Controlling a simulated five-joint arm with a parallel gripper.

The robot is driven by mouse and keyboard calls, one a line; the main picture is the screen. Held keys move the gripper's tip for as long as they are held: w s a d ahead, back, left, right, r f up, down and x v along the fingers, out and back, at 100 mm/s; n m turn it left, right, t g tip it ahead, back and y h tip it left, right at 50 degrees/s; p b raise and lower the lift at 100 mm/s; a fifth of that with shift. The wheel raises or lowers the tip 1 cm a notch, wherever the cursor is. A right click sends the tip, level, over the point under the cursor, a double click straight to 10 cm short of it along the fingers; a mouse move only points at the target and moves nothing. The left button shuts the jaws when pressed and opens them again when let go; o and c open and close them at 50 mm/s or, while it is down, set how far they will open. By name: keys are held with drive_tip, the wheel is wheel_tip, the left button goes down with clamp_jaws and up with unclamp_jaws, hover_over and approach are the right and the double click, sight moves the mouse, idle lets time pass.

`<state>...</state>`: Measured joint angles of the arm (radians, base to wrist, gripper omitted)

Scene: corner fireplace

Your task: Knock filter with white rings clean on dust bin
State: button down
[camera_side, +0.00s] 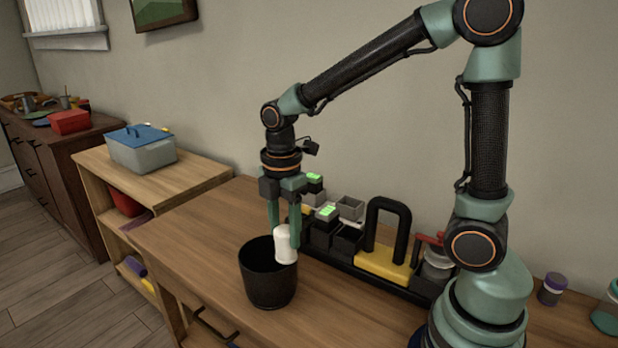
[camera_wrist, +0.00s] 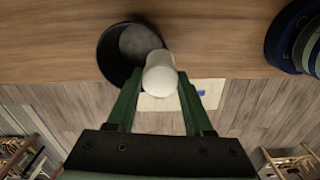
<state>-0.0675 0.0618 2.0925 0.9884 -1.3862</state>
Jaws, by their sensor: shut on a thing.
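A white cylindrical filter (camera_side: 284,245) is between the fingers of my gripper (camera_side: 285,228), which is shut on it. It hangs at the right side of the black dust bin's mouth, overlapping the rim in the side view; I cannot tell whether it touches. No separate rings can be made out on it. The black dust bin (camera_side: 268,285) stands upright on the wooden table. In the wrist view the filter (camera_wrist: 160,76) is between the fingertips of my gripper (camera_wrist: 158,88), and the bin (camera_wrist: 108,55) lies just beyond it to the left, with grey matter inside.
Behind the bin is a black and yellow rack (camera_side: 384,263) with several small boxes and a black handle. A purple-lidded jar (camera_side: 552,289) stands at the right. A wooden shelf (camera_side: 205,172) with a blue-lidded box (camera_side: 142,150) is to the left. The tabletop left of the bin is clear.

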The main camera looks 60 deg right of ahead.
sight(285, 230)
drive_tip(key=shift+r, duration=0.8)
drive_tip(key=shift+r, duration=0.1)
drive_tip(key=shift+r, duration=2.95)
